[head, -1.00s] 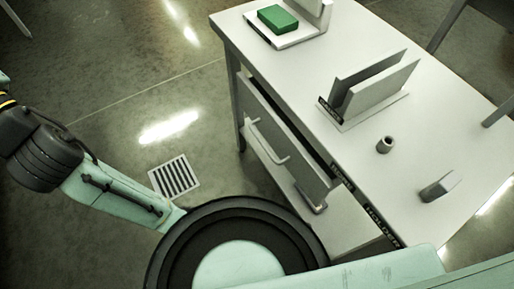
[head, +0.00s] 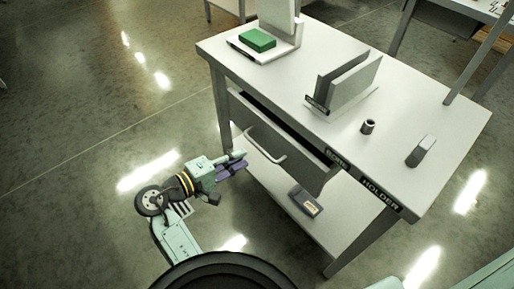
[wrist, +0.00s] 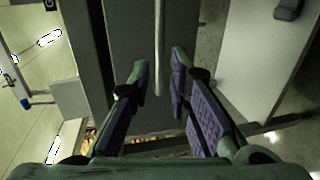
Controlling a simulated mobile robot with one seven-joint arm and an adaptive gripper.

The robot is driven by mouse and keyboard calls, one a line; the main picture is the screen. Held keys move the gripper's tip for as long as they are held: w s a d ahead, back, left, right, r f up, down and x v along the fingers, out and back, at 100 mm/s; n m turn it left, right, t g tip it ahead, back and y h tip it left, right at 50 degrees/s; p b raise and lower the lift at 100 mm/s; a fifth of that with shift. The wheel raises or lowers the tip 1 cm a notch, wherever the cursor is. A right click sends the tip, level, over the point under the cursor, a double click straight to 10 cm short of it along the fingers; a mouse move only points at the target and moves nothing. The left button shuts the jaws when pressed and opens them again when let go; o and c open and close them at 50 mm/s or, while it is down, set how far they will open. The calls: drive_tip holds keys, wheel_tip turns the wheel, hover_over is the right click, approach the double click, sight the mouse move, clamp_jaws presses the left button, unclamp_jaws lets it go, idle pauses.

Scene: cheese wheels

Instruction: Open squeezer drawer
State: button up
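The grey drawer (head: 290,146) hangs under the tabletop. A dark gap shows along its top edge, so it appears partly pulled out. Its pale bar handle (head: 262,148) is on the front face. My gripper (head: 241,160) is just outside the drawer front, close to the handle. In the wrist view, the purple-padded fingers of my gripper (wrist: 160,80) are open. The handle (wrist: 159,45) runs upright in the picture between the two fingertips, with space on both sides. The drawer front (wrist: 131,40) lies behind it. I cannot tell whether a finger touches the handle.
The white table (head: 335,60) bears a green block (head: 257,39), upright grey plates (head: 345,82), a small cup (head: 368,126) and a grey block (head: 421,150). A dark device (head: 305,200) lies on the lower shelf (head: 330,228). The floor left of the table is open.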

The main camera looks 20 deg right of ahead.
sight(259, 146)
drive_tip(key=p+x, duration=0.1)
drive_tip(key=x, duration=0.7)
drive_tip(key=shift+d, duration=0.15)
drive_tip(key=shift+c, duration=0.4)
clamp_jaws()
drive_tip(key=shift+w, duration=0.1)
